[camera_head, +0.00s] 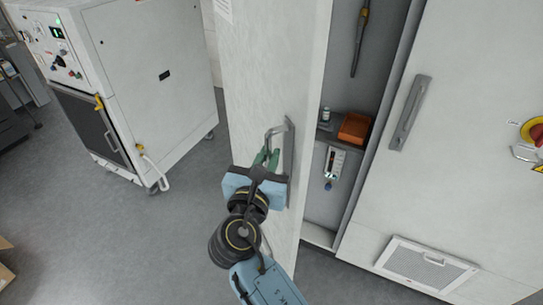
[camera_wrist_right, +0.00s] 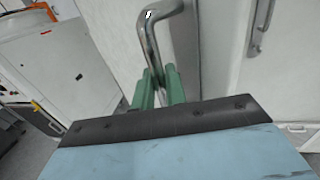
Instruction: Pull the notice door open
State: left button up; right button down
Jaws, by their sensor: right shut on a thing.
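The notice door (camera_head: 268,75) is a tall pale panel that stands swung open from the cabinet, with a paper notice (camera_head: 224,9) at its top left. Its metal bar handle (camera_head: 284,133) is on the door's face; the handle also shows in the right wrist view (camera_wrist_right: 151,42). My right gripper (camera_head: 267,158) has its green fingers shut on the lower part of the handle. In the right wrist view the fingers (camera_wrist_right: 158,88) sit on both sides of the bar. My left gripper is not in view.
Inside the opened cabinet are a shelf with an orange bin (camera_head: 354,128) and a small hanging meter (camera_head: 334,163). A closed door with a grey handle (camera_head: 409,112) is at the right. A white wheeled machine (camera_head: 150,75) stands at the left, with grey floor (camera_head: 110,235) in front of it.

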jog(key=shift+a+r, duration=0.1)
jog(key=c, duration=1.5)
grip_release()
jog(key=shift+w, duration=0.15)
